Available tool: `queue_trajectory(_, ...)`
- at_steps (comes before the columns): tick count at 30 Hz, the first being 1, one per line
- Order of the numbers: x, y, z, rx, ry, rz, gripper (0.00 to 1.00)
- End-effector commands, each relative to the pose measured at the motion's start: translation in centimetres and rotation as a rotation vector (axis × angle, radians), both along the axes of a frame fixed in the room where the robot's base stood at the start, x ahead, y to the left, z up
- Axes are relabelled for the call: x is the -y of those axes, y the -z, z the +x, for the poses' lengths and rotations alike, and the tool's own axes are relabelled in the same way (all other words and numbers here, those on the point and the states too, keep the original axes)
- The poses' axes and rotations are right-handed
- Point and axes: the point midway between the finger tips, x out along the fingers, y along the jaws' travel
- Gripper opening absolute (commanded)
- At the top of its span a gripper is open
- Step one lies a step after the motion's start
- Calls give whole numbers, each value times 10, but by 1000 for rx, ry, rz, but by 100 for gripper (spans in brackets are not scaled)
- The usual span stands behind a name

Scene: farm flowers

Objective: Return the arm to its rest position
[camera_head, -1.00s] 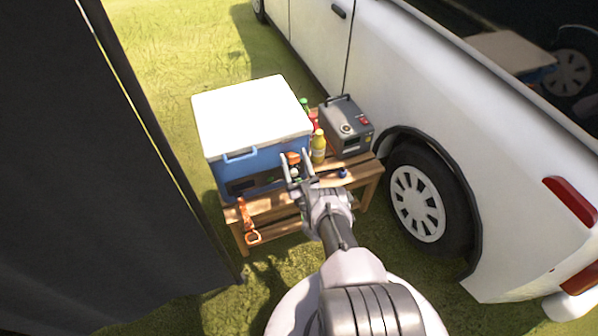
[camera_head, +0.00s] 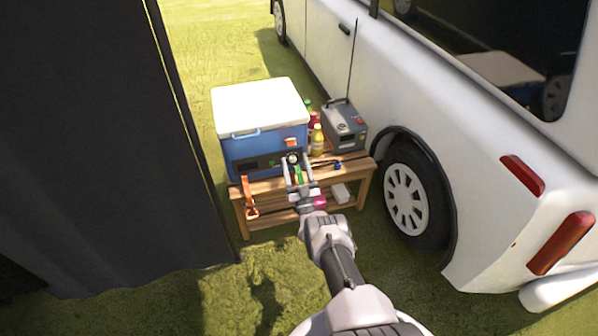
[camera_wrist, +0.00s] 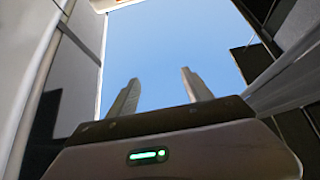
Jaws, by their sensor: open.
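My gripper (camera_head: 297,172) is in front of the near edge of the wooden table in the head view, at the end of my arm. Its two fingers stand apart with nothing seen held between them. In the wrist view my gripper (camera_wrist: 158,95) also shows both fingers apart and pointing up at blue sky, with nothing between them. A blue cooler (camera_head: 262,152) with a white lid sits on the table just beyond the gripper.
The wooden table (camera_head: 268,188) also bears a grey power box (camera_head: 345,127), a yellow bottle (camera_head: 317,140) and an orange tool (camera_head: 249,190). A white van (camera_head: 480,150) stands close on the right. A dark cloth wall (camera_head: 90,150) is on the left. Grass lies in front.

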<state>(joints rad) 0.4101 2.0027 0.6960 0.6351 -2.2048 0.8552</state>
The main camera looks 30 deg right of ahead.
Motion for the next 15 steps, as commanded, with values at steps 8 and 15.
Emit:
queue_trajectory(8,0,0,0,0,0,0,58)
queue_trajectory(15,17,-51,45,-28,8,79,58)
